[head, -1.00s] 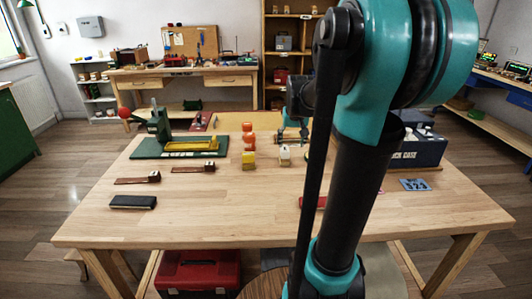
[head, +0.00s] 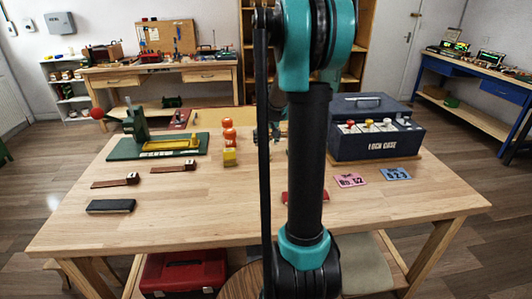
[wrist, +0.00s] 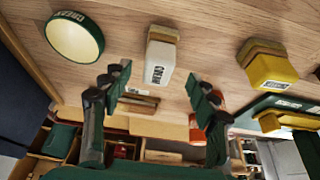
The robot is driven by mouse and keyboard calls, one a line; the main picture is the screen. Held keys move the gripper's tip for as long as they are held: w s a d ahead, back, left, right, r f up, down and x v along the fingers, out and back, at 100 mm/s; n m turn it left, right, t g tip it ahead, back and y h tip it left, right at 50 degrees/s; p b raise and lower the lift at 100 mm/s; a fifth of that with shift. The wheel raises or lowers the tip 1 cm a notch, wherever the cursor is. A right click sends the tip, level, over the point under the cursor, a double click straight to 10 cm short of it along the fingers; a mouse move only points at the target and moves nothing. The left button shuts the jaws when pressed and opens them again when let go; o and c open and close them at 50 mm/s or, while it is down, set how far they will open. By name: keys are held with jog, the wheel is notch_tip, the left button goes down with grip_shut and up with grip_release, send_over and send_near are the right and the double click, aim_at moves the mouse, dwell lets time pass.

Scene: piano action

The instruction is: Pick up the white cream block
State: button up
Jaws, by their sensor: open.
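The white cream block (wrist: 162,50), with a label on its side and a tan base, stands on the wooden table in the wrist view. My gripper (wrist: 158,80) is open and empty there, with one dark-green finger on each side of the block in the picture. The block lies between the fingertips in the picture, with a gap on both sides; I cannot tell the depth. In the head view my arm hides the block and most of the gripper.
A yellow block (wrist: 268,65) stands to the right of the cream block, and a round green-rimmed piece (wrist: 75,36) to the left. An orange stacked piece (head: 229,133) is behind the yellow block. A dark blue box (head: 375,128) stands at the table's right.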

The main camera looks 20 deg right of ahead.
aim_at(266, 145)
jog(key=shift+x, duration=2.8)
grip_shut()
jog(key=shift+r, duration=0.1)
notch_tip(266, 145, up, 20)
